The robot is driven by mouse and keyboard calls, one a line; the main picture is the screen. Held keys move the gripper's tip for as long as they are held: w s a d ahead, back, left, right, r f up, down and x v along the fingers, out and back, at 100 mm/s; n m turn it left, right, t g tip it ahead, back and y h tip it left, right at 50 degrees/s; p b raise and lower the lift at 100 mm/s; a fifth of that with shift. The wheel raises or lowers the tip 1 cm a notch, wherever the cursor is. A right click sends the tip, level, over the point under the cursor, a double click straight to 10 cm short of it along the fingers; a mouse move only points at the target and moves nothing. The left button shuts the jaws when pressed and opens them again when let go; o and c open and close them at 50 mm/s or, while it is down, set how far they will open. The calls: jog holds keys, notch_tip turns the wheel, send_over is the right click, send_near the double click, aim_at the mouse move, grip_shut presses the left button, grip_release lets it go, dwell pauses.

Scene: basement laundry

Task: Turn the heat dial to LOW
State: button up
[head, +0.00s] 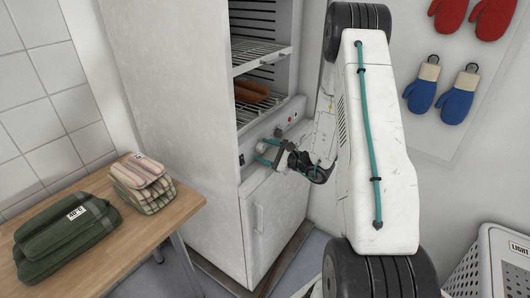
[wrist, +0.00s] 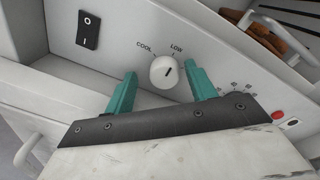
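The heat dial (wrist: 164,72) is a round white knob on the panel of a white cabinet (head: 200,110). The wrist view shows the words COOL and LOW above it. A short dark mark on its face slants up to the right; I cannot tell exactly which label it points to. My gripper (wrist: 160,73) is open, with one teal finger on each side of the knob. A small gap shows on each side. In the head view my gripper (head: 267,153) is at the panel, and the dial cannot be made out there.
A black rocker switch (wrist: 88,30) is left of the dial. A red button (wrist: 278,115) is at the right. Above the panel is an open compartment with wire racks (head: 258,58) and brown items (head: 250,92). A wooden table (head: 75,255) with folded cloths stands left.

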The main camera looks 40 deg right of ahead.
jog(key=shift+d, duration=0.2)
jog(key=shift+s+d, duration=0.2)
jog(key=shift+s, duration=0.05)
jog(key=v, duration=0.7)
jog(key=shift+a, duration=0.1)
